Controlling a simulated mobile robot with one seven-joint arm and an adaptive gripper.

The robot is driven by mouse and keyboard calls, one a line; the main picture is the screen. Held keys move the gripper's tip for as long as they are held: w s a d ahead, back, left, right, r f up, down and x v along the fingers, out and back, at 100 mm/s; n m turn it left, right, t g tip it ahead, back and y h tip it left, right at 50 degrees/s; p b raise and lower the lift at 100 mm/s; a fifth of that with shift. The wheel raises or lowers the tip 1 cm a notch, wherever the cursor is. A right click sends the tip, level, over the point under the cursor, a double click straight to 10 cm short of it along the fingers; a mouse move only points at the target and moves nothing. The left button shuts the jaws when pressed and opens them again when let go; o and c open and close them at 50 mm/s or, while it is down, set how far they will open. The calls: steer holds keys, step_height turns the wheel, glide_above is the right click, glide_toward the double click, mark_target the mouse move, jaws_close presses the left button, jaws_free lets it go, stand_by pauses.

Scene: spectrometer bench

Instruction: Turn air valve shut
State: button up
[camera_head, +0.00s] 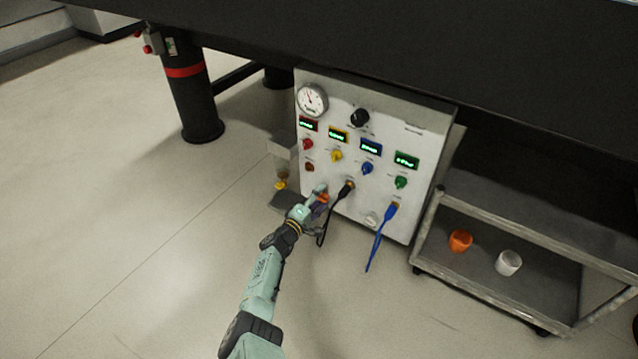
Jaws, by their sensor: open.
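The white control panel (385,125) hangs under the dark bench top. A small orange-red part (323,198), which looks like the air valve handle, sits low on the panel's left side. It is partly hidden by my gripper (316,201), so I cannot tell which way it is turned. My gripper is open and right at this part. I cannot tell whether the fingers touch it. A round pressure gauge (312,99) is at the panel's upper left.
A black cable (333,212) and a blue cable (381,236) hang from the panel right of my gripper. Left of the panel is a small unit with a yellow-tipped part (281,183). A cart (465,185) with orange and white cups stands right. The floor left is clear.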

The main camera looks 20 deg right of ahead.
mark_target(324, 174)
steer(key=o, duration=0.7)
steer(key=r, duration=0.7)
steer(key=shift+w+a+r, duration=0.15)
steer(key=shift+w+r, duration=0.05)
steer(key=shift+w, duration=0.15)
steer(key=shift+a+r, duration=0.1)
steer(key=shift+r, duration=0.65)
steer(key=c, duration=0.3)
steer(key=shift+s+r, duration=0.1)
steer(key=c, duration=0.4)
steer(key=shift+f, duration=0.35)
steer(key=shift+s+d+f, duration=0.1)
steer(key=shift+d, duration=0.1)
